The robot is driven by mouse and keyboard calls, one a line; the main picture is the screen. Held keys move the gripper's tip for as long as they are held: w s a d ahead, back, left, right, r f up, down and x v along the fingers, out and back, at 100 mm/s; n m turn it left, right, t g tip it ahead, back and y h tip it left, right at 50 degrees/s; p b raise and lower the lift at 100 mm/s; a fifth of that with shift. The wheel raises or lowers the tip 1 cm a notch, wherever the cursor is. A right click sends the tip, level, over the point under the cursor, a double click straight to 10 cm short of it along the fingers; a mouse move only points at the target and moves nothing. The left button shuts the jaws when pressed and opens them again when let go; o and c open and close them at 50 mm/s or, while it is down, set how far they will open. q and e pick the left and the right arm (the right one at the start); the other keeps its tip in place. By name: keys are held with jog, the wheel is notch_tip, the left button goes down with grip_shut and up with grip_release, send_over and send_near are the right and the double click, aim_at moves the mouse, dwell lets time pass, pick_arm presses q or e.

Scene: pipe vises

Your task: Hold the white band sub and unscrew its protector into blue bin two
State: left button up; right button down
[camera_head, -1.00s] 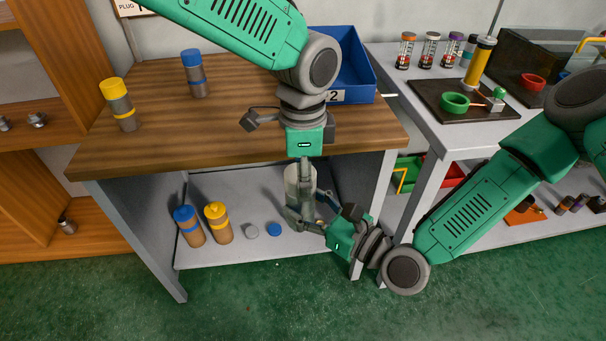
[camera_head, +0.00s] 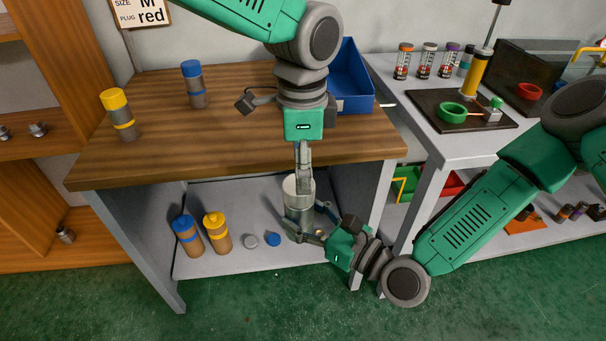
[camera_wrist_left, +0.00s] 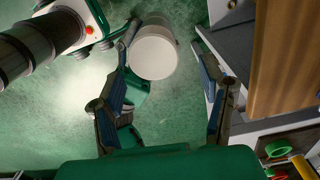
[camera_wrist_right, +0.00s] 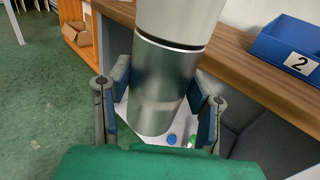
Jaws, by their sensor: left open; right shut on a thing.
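My right gripper (camera_head: 306,226) is shut on the sub (camera_head: 297,208), a thick upright cylinder held in front of the bench. In the right wrist view the sub (camera_wrist_right: 163,85) has a shiny grey metal lower part and a pale, wider upper part, with a dark line between. The pale top, seemingly the protector (camera_wrist_left: 153,55), shows as a white round end in the left wrist view. My left gripper (camera_head: 302,178) points down above it, open, the white end nearer its left finger. Blue bin two (camera_head: 352,85) stands at the bench's back right, partly behind my left arm.
A yellow-capped cylinder (camera_head: 117,115) and a blue-capped one (camera_head: 194,85) stand on the wooden bench (camera_head: 225,140). More capped cylinders (camera_head: 217,233) and loose caps (camera_head: 273,240) are on the lower shelf. A side table (camera_head: 425,135) at the right holds a vise with a green ring (camera_head: 452,113).

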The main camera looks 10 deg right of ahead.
aim_at(299, 212)
pick_arm(q)
jog(key=m, duration=0.1)
jog(key=r+m, duration=0.1)
jog(key=r, duration=0.1)
jog(key=shift+s+a+r+m, duration=0.2)
jog(key=shift+s+r+m, duration=0.05)
jog(key=shift+m, duration=0.15)
jog(key=shift+a, duration=0.1)
notch_tip(299, 212, down, 8)
jog(key=shift+r, duration=0.25)
jog(key=c, duration=1.2)
jog(key=n, duration=0.4)
jog(key=shift+w, duration=0.1)
jog(key=n, duration=0.3)
jog(key=shift+r+n, duration=0.1)
jog(key=shift+n, duration=0.3)
